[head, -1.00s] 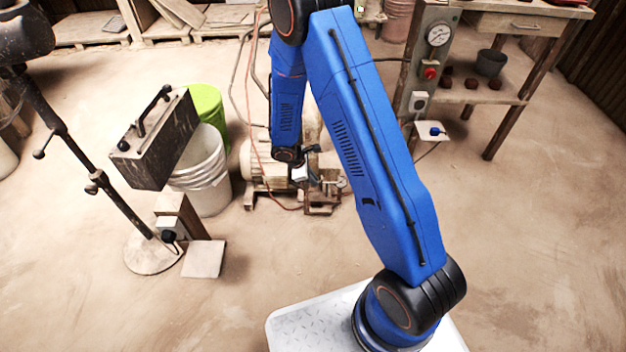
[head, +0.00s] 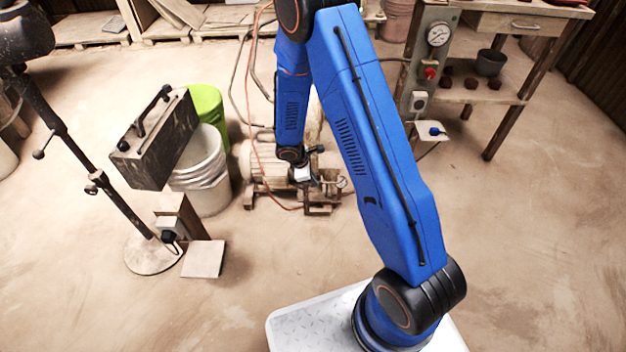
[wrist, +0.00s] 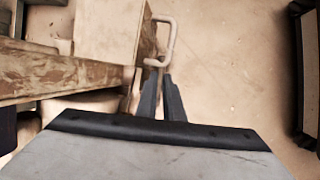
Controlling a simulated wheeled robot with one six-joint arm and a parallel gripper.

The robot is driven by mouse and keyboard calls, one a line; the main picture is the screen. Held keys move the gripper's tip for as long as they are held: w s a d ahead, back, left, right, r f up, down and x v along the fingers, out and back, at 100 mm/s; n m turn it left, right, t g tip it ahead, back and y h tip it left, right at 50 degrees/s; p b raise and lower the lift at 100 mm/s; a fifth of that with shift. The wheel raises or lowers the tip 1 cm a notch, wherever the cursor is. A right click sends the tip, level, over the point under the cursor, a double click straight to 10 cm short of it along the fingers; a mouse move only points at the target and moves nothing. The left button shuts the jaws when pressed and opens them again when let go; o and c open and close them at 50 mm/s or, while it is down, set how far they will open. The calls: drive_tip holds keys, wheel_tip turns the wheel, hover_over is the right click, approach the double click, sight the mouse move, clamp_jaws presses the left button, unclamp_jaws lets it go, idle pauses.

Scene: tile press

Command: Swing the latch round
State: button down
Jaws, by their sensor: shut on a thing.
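The latch (wrist: 170,38) is a thin, pale metal loop beside a wooden block, at the top centre of the wrist view. My gripper (wrist: 160,78) has its two dark fingers close together at the loop's lower end, shut on it. The fingers partly hide that end. In the head view, my gripper (head: 318,175) is small and low at the front of the motor-like machine (head: 268,165). My arm hides part of that area, and the latch is too small to make out clearly there.
A wooden beam (wrist: 60,78) runs close on the left in the wrist view; floor is open to the right. In the head view, a white bucket (head: 200,175), a green bucket (head: 207,103) and a dark box (head: 155,140) stand left. A workbench (head: 520,22) stands right.

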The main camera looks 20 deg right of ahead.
drive_tip(key=shift+s+d+f+t+y, duration=0.1)
drive_tip(key=shift+d+f+t+y, duration=0.1)
drive_tip(key=shift+y, duration=0.45)
drive_tip(key=shift+s+d+f+t+y, duration=0.1)
drive_tip(key=shift+d+f+t+y, duration=0.1)
drive_tip(key=shift+y, duration=0.45)
drive_tip(key=c, duration=2.2)
unclamp_jaws()
drive_tip(key=shift+r, duration=0.1)
drive_tip(key=v, duration=1.7)
drive_tip(key=shift+d+r, duration=0.1)
drive_tip(key=shift+r, duration=0.1)
